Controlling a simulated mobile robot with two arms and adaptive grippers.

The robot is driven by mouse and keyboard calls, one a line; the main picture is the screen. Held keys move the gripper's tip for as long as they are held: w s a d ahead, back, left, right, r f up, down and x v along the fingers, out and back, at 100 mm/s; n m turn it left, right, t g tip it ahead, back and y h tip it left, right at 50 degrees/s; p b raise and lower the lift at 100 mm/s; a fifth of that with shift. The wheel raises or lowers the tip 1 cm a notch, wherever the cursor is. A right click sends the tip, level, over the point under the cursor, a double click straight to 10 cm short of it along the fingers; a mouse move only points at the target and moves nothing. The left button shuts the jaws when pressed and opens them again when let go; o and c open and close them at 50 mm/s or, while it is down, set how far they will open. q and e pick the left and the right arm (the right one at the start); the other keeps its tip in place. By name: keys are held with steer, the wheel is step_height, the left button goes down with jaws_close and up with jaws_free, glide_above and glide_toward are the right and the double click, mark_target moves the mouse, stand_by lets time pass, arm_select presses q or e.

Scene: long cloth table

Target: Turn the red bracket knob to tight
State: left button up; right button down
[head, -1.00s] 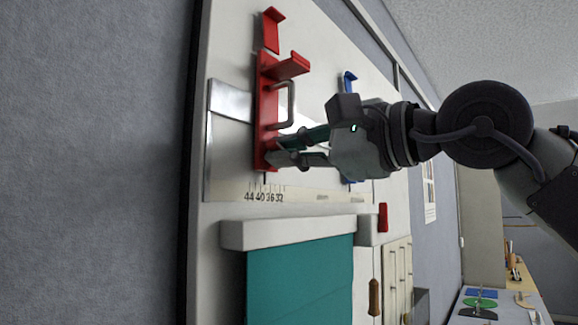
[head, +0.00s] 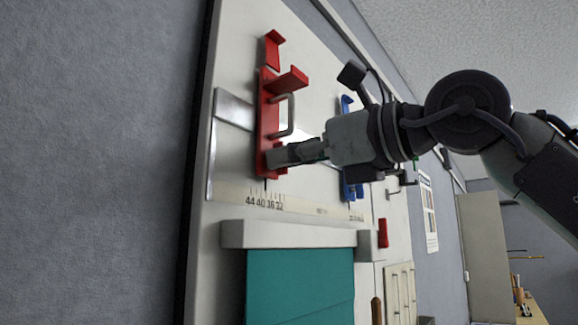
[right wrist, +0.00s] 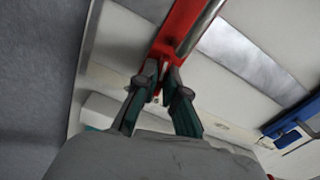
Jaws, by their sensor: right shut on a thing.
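The red bracket (head: 267,115) is mounted on a pale panel, with a grey metal handle (head: 285,115) on its face. It also shows at the top of the right wrist view (right wrist: 180,35). My right gripper (head: 274,157) is at the lower end of the bracket, its fingers shut on the knob there. The fingers cover the knob in the head view. In the right wrist view the fingertips (right wrist: 163,72) close around a small red part, the knob, at the bracket's end. My left gripper is out of view.
A blue bracket (head: 349,185) stands on the panel behind my right gripper. A numbered scale strip (head: 300,207) runs below the red bracket. Under it, a white ledge (head: 290,234) holds a teal cloth (head: 300,285). A small red piece (head: 383,232) is further right.

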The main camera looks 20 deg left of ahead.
steer(key=shift+m+b, duration=0.35)
steer(key=shift+m, duration=0.75)
steer(key=c, duration=1.5)
jaws_free()
steer(key=v, duration=1.2)
